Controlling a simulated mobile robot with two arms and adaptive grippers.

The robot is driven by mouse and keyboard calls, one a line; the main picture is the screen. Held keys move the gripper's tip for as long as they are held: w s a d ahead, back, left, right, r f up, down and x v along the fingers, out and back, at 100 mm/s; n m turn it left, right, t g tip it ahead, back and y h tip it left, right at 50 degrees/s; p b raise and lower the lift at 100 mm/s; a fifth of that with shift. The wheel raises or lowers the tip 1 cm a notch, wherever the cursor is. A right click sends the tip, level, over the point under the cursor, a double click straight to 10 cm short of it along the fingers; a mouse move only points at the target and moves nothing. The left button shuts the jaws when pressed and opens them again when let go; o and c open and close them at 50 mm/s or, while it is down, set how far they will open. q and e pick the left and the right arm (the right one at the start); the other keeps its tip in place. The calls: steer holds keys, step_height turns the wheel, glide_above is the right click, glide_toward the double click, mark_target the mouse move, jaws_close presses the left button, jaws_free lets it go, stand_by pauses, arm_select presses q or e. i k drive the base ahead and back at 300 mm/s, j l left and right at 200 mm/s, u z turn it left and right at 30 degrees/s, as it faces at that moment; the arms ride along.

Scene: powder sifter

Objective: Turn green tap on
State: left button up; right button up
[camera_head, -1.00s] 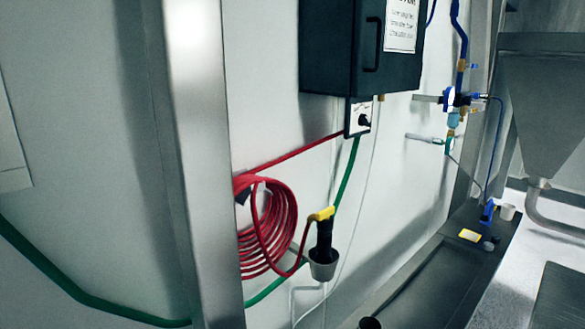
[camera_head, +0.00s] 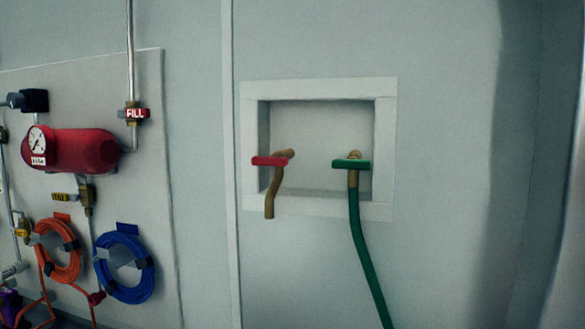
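The green tap (camera_head: 351,164) is in the head view, right of the middle, inside a white-framed wall recess. Its green handle lies level across the front of a brass spout. A green hose (camera_head: 362,240) hangs from the spout and runs down out of the picture. A red-handled tap (camera_head: 270,161) sits to its left in the same recess, with a bare curved brass spout. Neither of my grippers shows in this view.
The recess frame (camera_head: 318,90) is set in a plain pale wall. At left, a panel carries a red tank (camera_head: 72,150) with a gauge, a FILL valve (camera_head: 134,113), and coiled orange (camera_head: 58,252) and blue hoses (camera_head: 125,267). No obstacle shows before the taps.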

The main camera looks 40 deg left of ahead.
mark_target(353, 163)
steer(key=u, duration=0.95)
